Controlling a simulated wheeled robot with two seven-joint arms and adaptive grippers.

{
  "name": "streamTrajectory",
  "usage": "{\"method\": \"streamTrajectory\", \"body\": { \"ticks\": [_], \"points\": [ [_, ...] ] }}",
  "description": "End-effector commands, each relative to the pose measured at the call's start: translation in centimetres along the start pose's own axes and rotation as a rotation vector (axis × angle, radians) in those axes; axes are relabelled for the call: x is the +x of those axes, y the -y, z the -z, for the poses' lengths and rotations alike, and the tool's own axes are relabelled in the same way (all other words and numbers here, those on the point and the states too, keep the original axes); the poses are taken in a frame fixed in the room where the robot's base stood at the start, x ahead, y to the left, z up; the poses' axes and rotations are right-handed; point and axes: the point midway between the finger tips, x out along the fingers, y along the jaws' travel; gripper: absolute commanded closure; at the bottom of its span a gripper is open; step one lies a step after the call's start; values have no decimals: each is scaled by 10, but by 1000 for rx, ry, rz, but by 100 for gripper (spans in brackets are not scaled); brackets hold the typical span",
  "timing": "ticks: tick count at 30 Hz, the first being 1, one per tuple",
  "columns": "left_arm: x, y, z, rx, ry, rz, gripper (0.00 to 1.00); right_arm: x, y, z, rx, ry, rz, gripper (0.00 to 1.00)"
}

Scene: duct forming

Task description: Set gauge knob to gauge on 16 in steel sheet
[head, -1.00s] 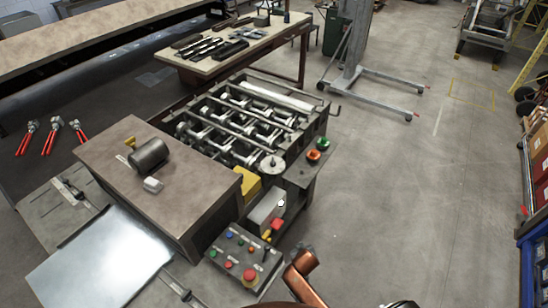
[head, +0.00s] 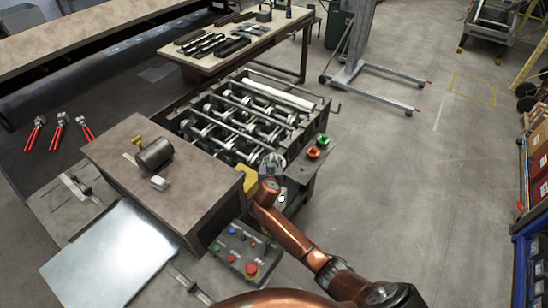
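A bright steel sheet (head: 108,258) lies flat at the lower left, in front of the brown-topped machine cabinet. The roll-forming machine (head: 245,118) with its rows of rollers stands in the middle. My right arm, copper-coloured, reaches in from the bottom right. No gauge marking is readable. My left gripper is not in view.
A control box (head: 240,250) with coloured buttons sits just below my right arm. Orange (head: 313,152) and green (head: 322,140) buttons are right of the rollers. A motor-like cylinder (head: 155,154) lies on the cabinet top. Open floor extends to the right.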

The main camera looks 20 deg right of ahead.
Motion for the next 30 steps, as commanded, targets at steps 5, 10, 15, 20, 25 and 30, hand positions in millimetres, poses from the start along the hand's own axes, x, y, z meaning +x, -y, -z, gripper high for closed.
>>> {"method": "streamTrajectory", "body": {
  "ticks": [5, 10, 15, 20, 25, 30],
  "points": [
    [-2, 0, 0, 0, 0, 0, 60, 23, 0, 0, -3, 0, -1, 75],
    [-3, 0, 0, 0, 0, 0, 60, 34, -1, 0, 0, 0, 0, 75],
    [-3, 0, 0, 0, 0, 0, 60, 36, -1, 0, 0, 1, 0, 75],
    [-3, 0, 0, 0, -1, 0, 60, 35, -1, 0, 0, 1, 0, 77],
    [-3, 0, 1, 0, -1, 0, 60, 35, -1, 0, 0, 2, 0, 88],
    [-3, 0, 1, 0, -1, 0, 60, 35, -1, -1, 0, 2, 0, 100]
  ]
}}
